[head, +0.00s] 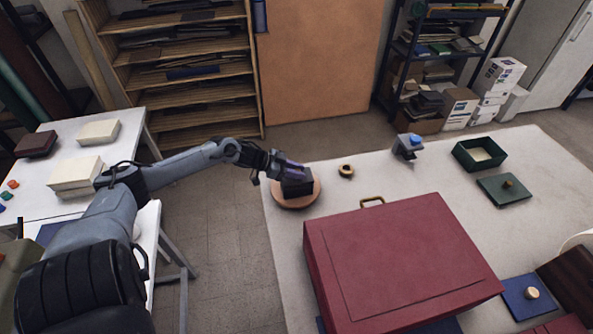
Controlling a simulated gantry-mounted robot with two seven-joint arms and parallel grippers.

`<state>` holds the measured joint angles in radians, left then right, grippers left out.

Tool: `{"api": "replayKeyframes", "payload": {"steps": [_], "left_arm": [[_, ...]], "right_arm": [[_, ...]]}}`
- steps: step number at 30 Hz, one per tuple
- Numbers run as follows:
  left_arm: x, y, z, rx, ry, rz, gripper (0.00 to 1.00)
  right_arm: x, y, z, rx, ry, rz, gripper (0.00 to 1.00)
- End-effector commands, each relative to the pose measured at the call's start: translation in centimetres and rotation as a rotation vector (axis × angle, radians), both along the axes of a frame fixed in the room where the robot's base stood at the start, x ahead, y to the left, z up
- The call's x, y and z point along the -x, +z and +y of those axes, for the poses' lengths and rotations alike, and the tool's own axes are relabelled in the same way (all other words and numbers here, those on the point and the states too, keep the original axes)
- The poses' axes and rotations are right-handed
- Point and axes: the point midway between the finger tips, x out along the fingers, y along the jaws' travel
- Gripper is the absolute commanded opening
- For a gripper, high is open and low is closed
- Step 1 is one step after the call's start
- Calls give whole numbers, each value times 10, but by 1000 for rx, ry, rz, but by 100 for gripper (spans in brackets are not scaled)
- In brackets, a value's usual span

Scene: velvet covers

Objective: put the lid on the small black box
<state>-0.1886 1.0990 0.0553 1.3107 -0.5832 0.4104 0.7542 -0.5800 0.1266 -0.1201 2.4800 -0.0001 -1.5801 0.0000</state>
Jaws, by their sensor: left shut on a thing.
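The small black box (297,189) sits on a round reddish-brown board (283,202) near the left end of the large pale table. My left gripper (298,169) comes in from the left and is right at the top of the black box. It is shut on what looks like the lid, which is mostly hidden by the fingers. Lid and box are both dark, so I cannot tell whether the lid is seated or just above the rim. My right gripper is not in view.
A big dark-red case (400,262) fills the table's front middle. A brass-coloured ring (346,170) lies right of the board, with a grey tool with a blue top (408,146) beyond. An open green box (480,153) and green lid (505,189) are at right.

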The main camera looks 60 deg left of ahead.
Motion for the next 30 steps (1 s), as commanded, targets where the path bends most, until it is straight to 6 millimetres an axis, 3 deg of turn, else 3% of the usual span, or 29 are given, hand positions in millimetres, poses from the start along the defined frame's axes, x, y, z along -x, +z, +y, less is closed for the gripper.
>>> {"api": "replayKeyframes", "payload": {"steps": [22, 23, 28, 30], "left_arm": [[0, -16, 0, 1, 0, 0, 0], [0, -15, 0, 1, 0, 0, 32], [0, -15, 0, 1, 0, 0, 58], [0, -15, 0, 1, 0, 0, 58]], "right_arm": [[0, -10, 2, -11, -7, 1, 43], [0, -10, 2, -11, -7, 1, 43], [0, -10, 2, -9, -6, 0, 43], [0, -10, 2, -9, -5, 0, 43]]}}
